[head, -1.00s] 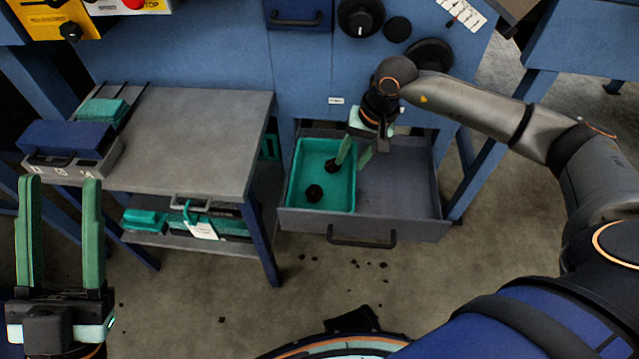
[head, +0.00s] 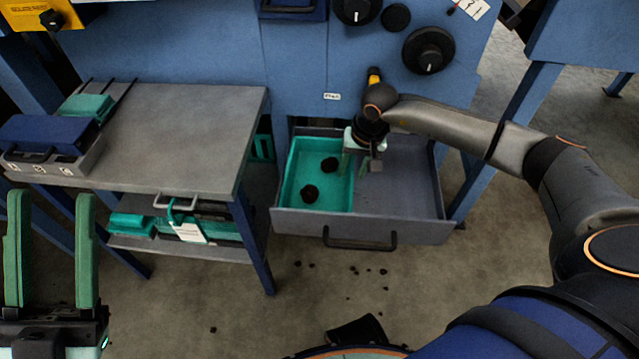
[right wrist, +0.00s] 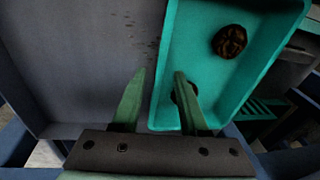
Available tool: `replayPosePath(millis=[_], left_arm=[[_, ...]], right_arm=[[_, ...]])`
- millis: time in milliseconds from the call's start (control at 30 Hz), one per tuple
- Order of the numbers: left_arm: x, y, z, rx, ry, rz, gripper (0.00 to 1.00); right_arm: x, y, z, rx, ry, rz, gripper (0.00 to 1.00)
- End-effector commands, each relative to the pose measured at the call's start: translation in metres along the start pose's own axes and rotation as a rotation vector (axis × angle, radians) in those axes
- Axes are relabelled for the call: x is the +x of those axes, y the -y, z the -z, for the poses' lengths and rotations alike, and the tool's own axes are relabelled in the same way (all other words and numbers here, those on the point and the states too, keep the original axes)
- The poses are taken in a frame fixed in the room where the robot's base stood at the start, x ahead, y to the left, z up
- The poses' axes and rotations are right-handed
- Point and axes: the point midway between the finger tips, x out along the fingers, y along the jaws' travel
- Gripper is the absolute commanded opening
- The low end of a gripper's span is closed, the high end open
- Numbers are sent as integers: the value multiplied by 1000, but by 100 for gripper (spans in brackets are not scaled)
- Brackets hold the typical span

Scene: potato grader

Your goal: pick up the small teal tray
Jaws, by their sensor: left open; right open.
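The small teal tray (head: 318,202) lies in the left part of an open grey drawer. Two dark lumps (head: 310,193) lie in it. My right gripper (head: 360,160) is open over the tray's right wall, near its back end. In the right wrist view the tray (right wrist: 211,72) shows with one lump (right wrist: 229,41) clear and another partly hidden behind a finger. The open fingers of my right gripper (right wrist: 155,95) point towards the tray, with its near long wall between them. I cannot tell whether they touch it. My left gripper (head: 52,210) is open and empty at the left edge.
The grey drawer (head: 400,190) has bare floor right of the tray. A grey-topped bench (head: 185,125) stands left of it, carrying a grey holder with a blue case (head: 45,135) and a teal block (head: 88,106). Crumbs (head: 355,270) lie on the ground.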

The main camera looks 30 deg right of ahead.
Motion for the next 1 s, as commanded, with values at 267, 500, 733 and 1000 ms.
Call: replayPosePath(millis=[267, 500, 733, 1000], left_arm=[[-10, -7, -12, 10, 16, -8, 50], [-9, -7, -12, 6, 14, -3, 50], [-9, -7, -11, 5, 12, -1, 50], [-9, -7, -11, 5, 12, -1, 50]], right_arm=[[28, 0, 0, -1, -1, 3, 43], [28, 0, 0, -1, -1, 2, 31], [27, 0, 0, -1, -1, 2, 5], [27, 0, 0, -1, -1, 2, 0]])
